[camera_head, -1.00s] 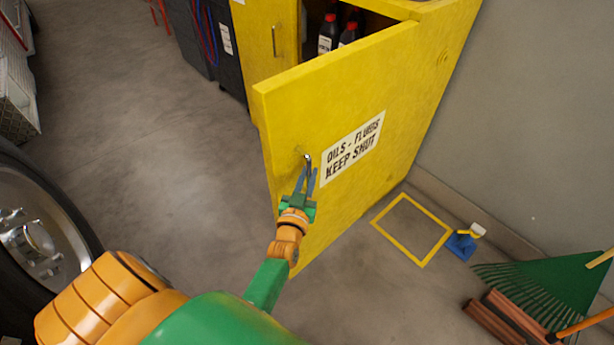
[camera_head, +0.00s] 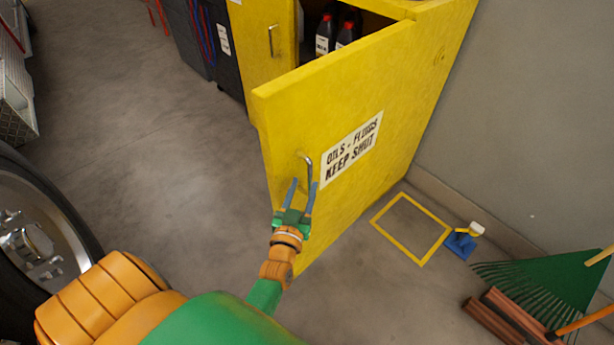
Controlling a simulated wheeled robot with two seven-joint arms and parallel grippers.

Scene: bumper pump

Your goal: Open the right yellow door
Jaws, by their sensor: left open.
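The right yellow door (camera_head: 350,100) of the yellow cabinet stands swung open, with a sign reading "OILS - FLUIDS KEEP SHUT" (camera_head: 352,148). Its metal handle (camera_head: 309,170) is near the door's free edge. My left gripper (camera_head: 301,188) is open, with its blue fingers just below the handle's lower end. I cannot tell whether a finger touches the handle. The left door (camera_head: 262,45) is shut, with its own handle (camera_head: 271,41). My right gripper is not in view.
Bottles (camera_head: 325,35) stand inside the cabinet. A wheel (camera_head: 40,240) is at the left. A yellow floor outline (camera_head: 411,229), a blue item (camera_head: 461,244) and a green rake (camera_head: 550,285) lie at the right. The floor left of the door is clear.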

